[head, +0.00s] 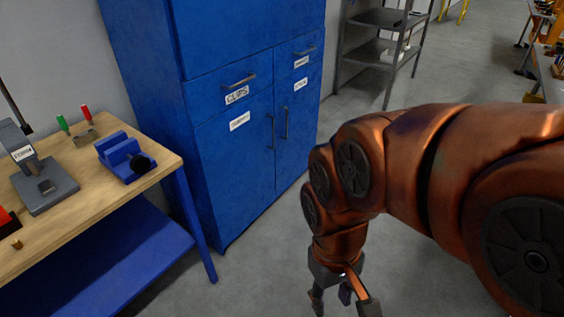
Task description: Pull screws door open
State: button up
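A blue metal cabinet (165,75) stands against the wall, left of centre. Its lower part has a left door (238,165) and a right door (296,140), both closed, with upright handles side by side at the middle seam. Each door has a white label; the text is too small to read surely, so I cannot tell which is the screws door. My gripper (342,304) hangs low at the bottom edge, in front and to the right of the cabinet, apart from it. Its fingers are spread, with nothing seen between them; the tips are near the frame edge.
Above the doors are a closed drawer labelled CLIPS (235,82) and another closed drawer (303,57). A wooden workbench (95,190) with a blue vise (122,160) stands at left. A grey shelf rack (385,52) stands behind. Floor before the cabinet is clear.

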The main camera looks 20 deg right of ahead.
aim_at(235, 147)
jog(key=z, duration=0.05)
jog(key=k, duration=0.6)
jog(key=z, duration=0.65)
jog(key=i, duration=1.8)
jog(key=u, duration=0.6)
